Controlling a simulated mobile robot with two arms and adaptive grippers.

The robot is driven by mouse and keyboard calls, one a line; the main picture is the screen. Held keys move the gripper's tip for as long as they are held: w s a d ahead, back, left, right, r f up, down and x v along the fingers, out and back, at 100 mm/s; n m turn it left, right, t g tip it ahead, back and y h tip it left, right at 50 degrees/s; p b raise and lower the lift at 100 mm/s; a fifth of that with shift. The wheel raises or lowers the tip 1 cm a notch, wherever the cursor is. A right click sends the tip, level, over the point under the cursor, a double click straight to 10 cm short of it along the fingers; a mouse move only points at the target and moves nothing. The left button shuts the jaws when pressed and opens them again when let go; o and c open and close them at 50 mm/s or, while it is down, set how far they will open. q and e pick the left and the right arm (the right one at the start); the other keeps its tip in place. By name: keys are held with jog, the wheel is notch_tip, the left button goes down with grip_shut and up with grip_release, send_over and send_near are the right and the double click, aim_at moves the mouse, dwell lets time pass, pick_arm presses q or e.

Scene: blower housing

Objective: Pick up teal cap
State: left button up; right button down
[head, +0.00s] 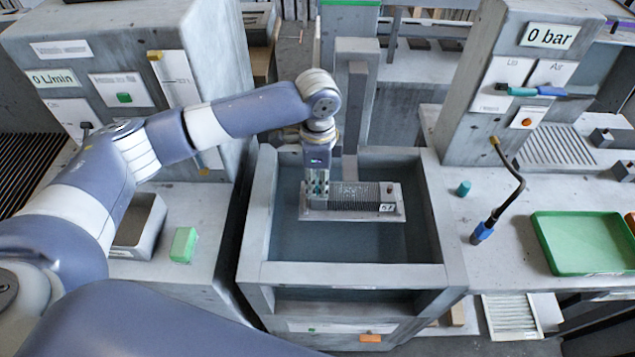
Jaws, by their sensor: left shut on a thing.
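A teal cap (463,187) stands on the grey bench at the right, apart from any gripper. My left gripper (317,189) reaches down into the grey basin, at the left end of a finned block (355,201) on a plate. It is shut, and bits of teal show between its fingers, which looks like another teal cap. The fingers hide most of it, so I cannot tell whether it still touches the block. My right gripper is not in view.
The grey basin's walls (342,274) surround the finned block. A black hose with a blue end (483,232) arches over the right bench, near a green tray (583,243). A green block (183,245) and an open grey box (138,226) are on the left bench.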

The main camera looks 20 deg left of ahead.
aim_at(318, 181)
pick_arm(q)
jog(key=shift+r+b, duration=0.4)
jog(key=shift+r, duration=0.2)
notch_tip(318, 181, up, 2)
jog(key=shift+d+r+b, duration=0.1)
jog(key=shift+r+b, duration=0.05)
jog(key=shift+b, duration=0.4)
jog(key=s+d+b, duration=0.1)
jog(key=d, duration=0.3)
jog(key=s+d+r+b, duration=0.1)
jog(key=s+d, duration=0.1)
jog(key=d, duration=0.3)
jog(key=s+d+b, duration=0.1)
jog(key=s+d, duration=0.1)
jog(key=d, duration=0.3)
jog(key=shift+r+b, duration=0.15)
jog(key=shift+b, duration=0.2)
jog(key=shift+s+d+r, duration=0.1)
jog(key=shift+d, duration=0.4)
